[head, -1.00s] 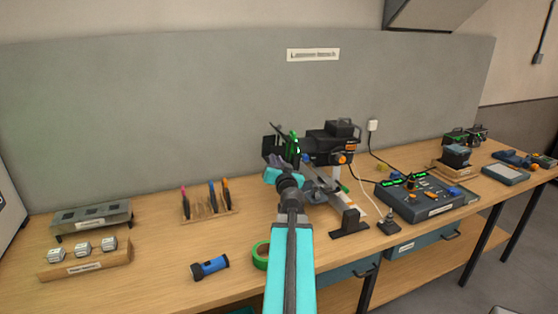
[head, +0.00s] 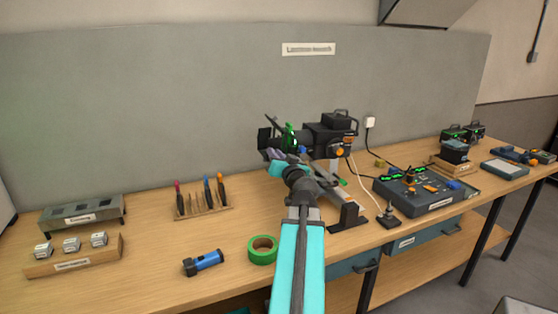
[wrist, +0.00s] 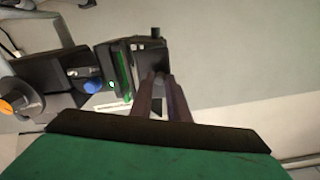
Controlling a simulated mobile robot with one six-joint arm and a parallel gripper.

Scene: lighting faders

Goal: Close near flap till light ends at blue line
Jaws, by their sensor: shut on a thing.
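A black lamp (head: 328,138) stands on the bench with a green frame (head: 291,137) and dark flaps (head: 265,142) at its left end. My gripper (head: 278,156) is at the near, lower side of those flaps. In the wrist view, my gripper's fingers (wrist: 162,80) are close together at a dark flap (wrist: 151,54), beside the green frame (wrist: 124,70), and are shut on it. The fingers hide part of the flap, so its exact angle is unclear. I cannot make out the light patch or the blue line in either view.
A grey rail and black foot block (head: 348,217) are under the lamp. A control box (head: 428,190) with green displays is to the right. Green tape (head: 263,250), a blue torch (head: 203,262) and a tool rack (head: 203,209) lie left of my arm. Bare bench lies between them.

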